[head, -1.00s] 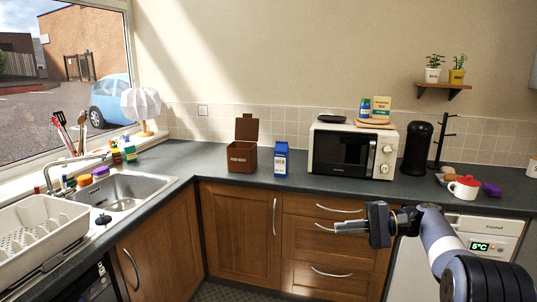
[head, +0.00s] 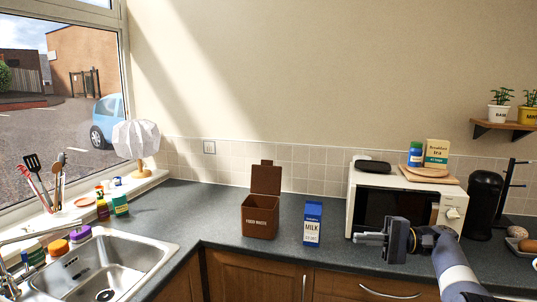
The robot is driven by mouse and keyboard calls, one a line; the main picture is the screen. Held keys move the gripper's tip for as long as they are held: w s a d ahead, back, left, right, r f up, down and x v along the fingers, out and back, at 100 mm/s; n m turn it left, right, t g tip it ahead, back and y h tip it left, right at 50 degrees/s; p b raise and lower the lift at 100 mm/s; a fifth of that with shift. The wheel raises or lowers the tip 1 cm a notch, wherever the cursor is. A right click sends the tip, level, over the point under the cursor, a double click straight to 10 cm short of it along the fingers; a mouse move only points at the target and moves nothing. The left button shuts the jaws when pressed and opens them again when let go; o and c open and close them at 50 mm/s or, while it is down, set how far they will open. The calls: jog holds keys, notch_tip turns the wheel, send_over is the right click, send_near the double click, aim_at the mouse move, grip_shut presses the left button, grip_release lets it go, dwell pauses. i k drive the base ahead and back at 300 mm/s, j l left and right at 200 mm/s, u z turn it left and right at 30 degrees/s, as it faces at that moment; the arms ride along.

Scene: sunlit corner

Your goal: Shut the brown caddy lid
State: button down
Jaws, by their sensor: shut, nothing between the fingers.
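The brown caddy (head: 259,222), lettered as a food waste bin, stands on the dark worktop in the corner. Its lid (head: 266,179) is open and stands upright at the back of the box. My gripper (head: 358,238) is shut and empty, to the right of the caddy and in front of the microwave, its fingers pointing left. It is apart from the caddy, with the milk carton between them in the picture.
A blue and white milk carton (head: 312,224) stands just right of the caddy. A microwave (head: 352,205) stands further right. The sink (head: 100,268) is at the left, with bottles and a lamp (head: 137,140) by the window. The worktop (head: 205,205) left of the caddy is clear.

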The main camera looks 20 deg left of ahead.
aim_at(266, 178)
jog(key=i+j, duration=0.7)
jog(key=i+j+z, duration=0.1)
jog(key=i+j, duration=0.6)
jog(key=j, duration=0.2)
jog(key=i+j+u, duration=0.15)
jog(key=i, duration=0.45)
